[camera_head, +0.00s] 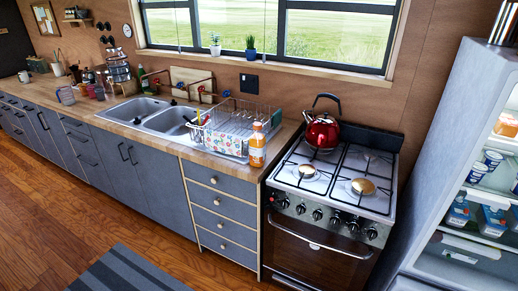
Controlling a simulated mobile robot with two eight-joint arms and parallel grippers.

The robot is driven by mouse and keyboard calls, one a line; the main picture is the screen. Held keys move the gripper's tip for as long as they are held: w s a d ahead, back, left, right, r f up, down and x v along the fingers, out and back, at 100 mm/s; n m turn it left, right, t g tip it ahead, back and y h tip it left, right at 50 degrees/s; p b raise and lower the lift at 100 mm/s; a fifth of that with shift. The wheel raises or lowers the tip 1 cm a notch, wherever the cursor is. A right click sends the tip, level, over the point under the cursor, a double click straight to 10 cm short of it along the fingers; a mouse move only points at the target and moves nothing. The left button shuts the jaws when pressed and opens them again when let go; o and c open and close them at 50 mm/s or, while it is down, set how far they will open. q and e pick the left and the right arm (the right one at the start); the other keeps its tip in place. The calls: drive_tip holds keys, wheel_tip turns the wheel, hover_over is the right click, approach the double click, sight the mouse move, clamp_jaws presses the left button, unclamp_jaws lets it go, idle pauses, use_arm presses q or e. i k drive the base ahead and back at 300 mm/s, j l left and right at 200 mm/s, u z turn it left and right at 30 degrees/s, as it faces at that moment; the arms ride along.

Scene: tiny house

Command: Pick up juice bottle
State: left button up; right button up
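An orange juice bottle (257,146) with an orange cap and a pale label stands upright on the wooden counter (226,162). It is near the counter's front right corner, just in front of the dish rack and left of the stove. Neither of my grippers shows in the head view.
A wire dish rack (238,120) with a patterned cloth stands behind and left of the bottle. A stove (337,178) with a red kettle (322,131) is to the right. An open fridge (470,190) is at far right. Wooden floor in front is clear except a striped rug (125,272).

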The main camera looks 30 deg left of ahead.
sight(257, 144)
drive_tip(key=i+j+u, duration=0.1)
drive_tip(key=i, duration=0.35)
drive_tip(key=i+j+u, duration=0.15)
drive_tip(key=i+j, duration=0.15)
drive_tip(key=i, duration=0.2)
drive_tip(key=i+j+u, duration=0.1)
drive_tip(key=i, duration=0.35)
drive_tip(key=u, duration=1.4)
